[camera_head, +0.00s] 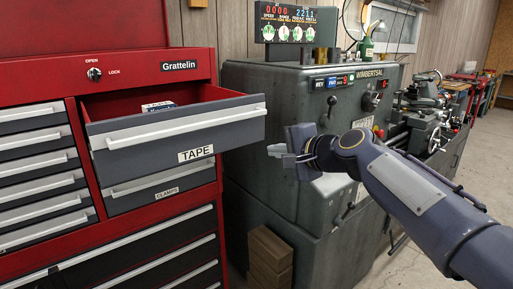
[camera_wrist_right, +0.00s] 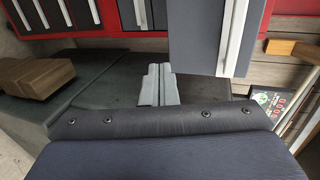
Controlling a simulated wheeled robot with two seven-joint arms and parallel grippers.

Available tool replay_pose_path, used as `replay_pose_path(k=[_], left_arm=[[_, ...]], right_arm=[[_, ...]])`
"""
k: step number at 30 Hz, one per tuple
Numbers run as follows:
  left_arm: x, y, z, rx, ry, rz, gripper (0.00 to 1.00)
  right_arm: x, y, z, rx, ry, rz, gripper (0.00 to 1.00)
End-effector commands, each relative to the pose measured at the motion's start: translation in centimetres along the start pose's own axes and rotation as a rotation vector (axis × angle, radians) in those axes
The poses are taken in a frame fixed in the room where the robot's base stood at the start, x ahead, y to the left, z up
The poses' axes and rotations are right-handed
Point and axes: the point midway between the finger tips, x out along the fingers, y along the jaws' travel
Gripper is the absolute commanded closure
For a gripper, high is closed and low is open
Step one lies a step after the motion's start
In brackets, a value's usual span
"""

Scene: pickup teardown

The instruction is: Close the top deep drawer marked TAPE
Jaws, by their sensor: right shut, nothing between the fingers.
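The TAPE drawer (camera_head: 235,137) is pulled out of the red tool cabinet. Its grey front carries a long light handle (camera_head: 180,126) and a white TAPE label (camera_head: 195,154). A small box (camera_head: 158,106) lies inside the drawer. My right gripper (camera_head: 272,150) is just right of the drawer front in the head view, with its fingers together and empty. In the right wrist view the closed fingers (camera_wrist_right: 158,84) show at the middle, and the grey drawer front (camera_wrist_right: 200,40) with its handle (camera_wrist_right: 232,38) is to their right, with a gap between. My left gripper is not in view.
The CLAMPS drawer (camera_head: 165,185) sits below, and the red cabinet (camera_head: 185,65) has several other drawers that look shut. A dark lathe (camera_head: 245,90) stands close to the right of the cabinet. Wooden blocks (camera_head: 270,255) are on the floor side between them.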

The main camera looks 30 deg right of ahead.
Motion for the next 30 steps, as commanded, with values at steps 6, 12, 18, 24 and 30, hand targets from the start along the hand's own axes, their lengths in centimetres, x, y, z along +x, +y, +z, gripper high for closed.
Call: replay_pose_path(k=[6, 12, 18, 24, 30], left_arm=[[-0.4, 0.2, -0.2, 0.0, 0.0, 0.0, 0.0], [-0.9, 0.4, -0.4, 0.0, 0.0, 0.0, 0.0], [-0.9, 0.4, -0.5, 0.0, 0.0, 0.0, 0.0], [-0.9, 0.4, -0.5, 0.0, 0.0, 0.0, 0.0], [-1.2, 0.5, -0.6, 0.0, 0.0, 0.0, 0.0]], right_arm=[[4.5, -0.3, 0.0, 0.0, -0.002, 0.002, 1.0], [6.7, -1.0, 0.1, -0.002, -0.002, 0.002, 1.0], [7.4, -1.2, 0.1, -0.001, 0.0, 0.0, 1.0], [7.4, -1.2, 0.1, -0.002, -0.001, 0.0, 1.0], [7.7, -1.4, 0.1, -0.002, -0.002, 0.001, 1.0]])
